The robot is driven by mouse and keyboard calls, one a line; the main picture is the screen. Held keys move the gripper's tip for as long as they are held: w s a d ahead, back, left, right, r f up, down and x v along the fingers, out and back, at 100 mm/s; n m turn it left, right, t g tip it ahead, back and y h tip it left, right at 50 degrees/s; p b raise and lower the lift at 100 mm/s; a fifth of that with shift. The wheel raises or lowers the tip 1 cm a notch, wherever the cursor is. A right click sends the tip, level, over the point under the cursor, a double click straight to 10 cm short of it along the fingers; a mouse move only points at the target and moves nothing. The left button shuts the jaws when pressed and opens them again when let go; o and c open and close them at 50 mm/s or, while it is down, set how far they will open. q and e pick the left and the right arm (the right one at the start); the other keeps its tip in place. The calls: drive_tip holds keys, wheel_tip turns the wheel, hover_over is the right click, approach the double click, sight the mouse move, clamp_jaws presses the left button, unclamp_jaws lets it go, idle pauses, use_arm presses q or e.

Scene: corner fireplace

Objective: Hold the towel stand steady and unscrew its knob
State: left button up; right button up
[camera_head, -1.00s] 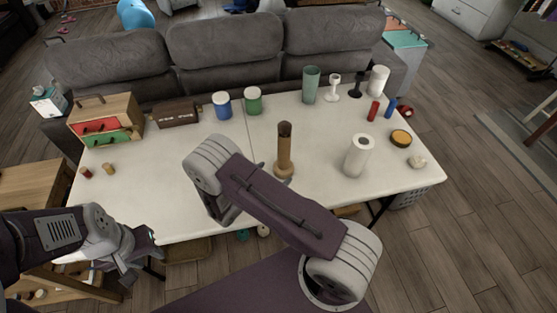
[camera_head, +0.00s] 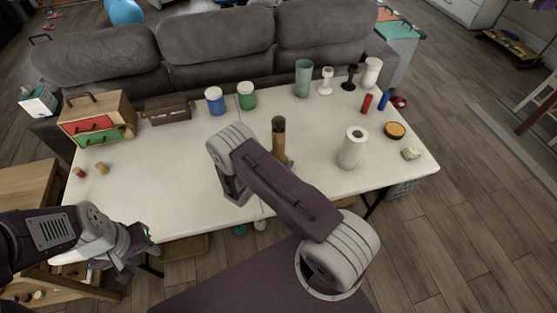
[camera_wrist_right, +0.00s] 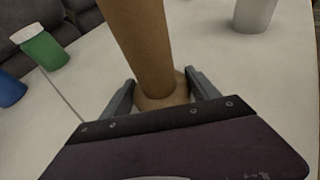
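A brown wooden post with a darker top (camera_head: 279,136) stands upright on the white table; I take it for the towel stand. I cannot make out a separate knob. In the right wrist view its shaft (camera_wrist_right: 145,40) rises from a rounded base. My right gripper (camera_wrist_right: 162,92) is open, with one finger on each side of this lower part; I cannot tell if they touch it. In the head view my right arm hides this gripper and the post's foot. My left gripper (camera_head: 135,250) is at the table's front left edge, apart from the post; its opening is unclear.
A white roll (camera_head: 352,148) stands right of the post. Blue (camera_head: 215,101) and green (camera_head: 247,96) jars, a green vase (camera_head: 303,78) and other items line the back. A drawer box (camera_head: 95,118) is at left.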

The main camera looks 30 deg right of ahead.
sight(275, 156)
drive_tip(key=c, duration=0.8)
drive_tip(key=shift+w+r, duration=0.1)
drive_tip(key=shift+r, duration=0.6)
wheel_tip(275, 156, up, 3)
drive_tip(key=shift+f, duration=0.15)
drive_tip(key=s+d+r, duration=0.2)
drive_tip(key=s, duration=0.1)
drive_tip(key=s+d+r, duration=0.2)
drive_tip(key=s+d, duration=0.1)
drive_tip(key=s+d+r, duration=0.2)
drive_tip(key=s+r, duration=0.1)
drive_tip(key=shift+s+d, duration=0.1)
drive_tip(key=shift+d, duration=0.15)
